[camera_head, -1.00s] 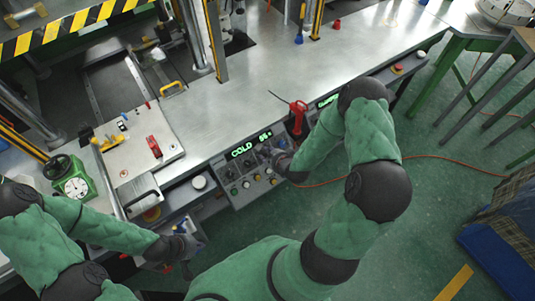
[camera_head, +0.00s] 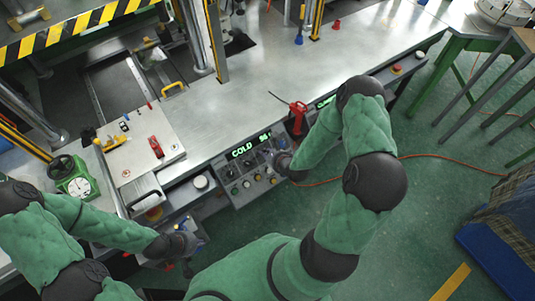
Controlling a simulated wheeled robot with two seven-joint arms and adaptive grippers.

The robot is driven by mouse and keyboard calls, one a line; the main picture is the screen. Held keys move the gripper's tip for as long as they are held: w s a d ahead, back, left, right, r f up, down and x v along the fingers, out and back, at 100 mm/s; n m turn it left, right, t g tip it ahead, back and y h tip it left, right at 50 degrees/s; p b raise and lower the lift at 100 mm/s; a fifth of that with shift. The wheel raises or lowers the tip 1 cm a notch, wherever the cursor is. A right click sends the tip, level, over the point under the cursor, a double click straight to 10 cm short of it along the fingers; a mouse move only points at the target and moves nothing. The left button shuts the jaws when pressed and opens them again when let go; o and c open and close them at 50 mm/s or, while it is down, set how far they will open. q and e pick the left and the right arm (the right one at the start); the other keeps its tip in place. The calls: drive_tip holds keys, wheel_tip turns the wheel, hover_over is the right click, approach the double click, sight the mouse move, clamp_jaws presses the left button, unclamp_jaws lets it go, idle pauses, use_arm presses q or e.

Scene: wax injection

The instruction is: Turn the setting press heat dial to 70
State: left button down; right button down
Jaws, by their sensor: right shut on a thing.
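The setting press control panel (camera_head: 238,184) is set in the front edge of the metal bench. Its green display (camera_head: 249,146) reads COLD with a small, hard-to-read number beside it. Several dials and buttons sit below the display. My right gripper (camera_head: 271,158) is at the panel's right side, shut on a dial that it mostly hides. My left gripper (camera_head: 188,238) hangs low in front of the bench, left of the panel, apart from it; its fingers are too small and dark to judge.
The metal bench top (camera_head: 235,100) behind the panel is largely clear. An orange cable runs right across the floor.

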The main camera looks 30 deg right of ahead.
idle(0.3)
drive_tip(key=c, duration=1)
unclamp_jaws()
drive_tip(key=shift+o, duration=0.2)
drive_tip(key=v, duration=1.2)
drive_tip(key=shift+w, duration=0.1)
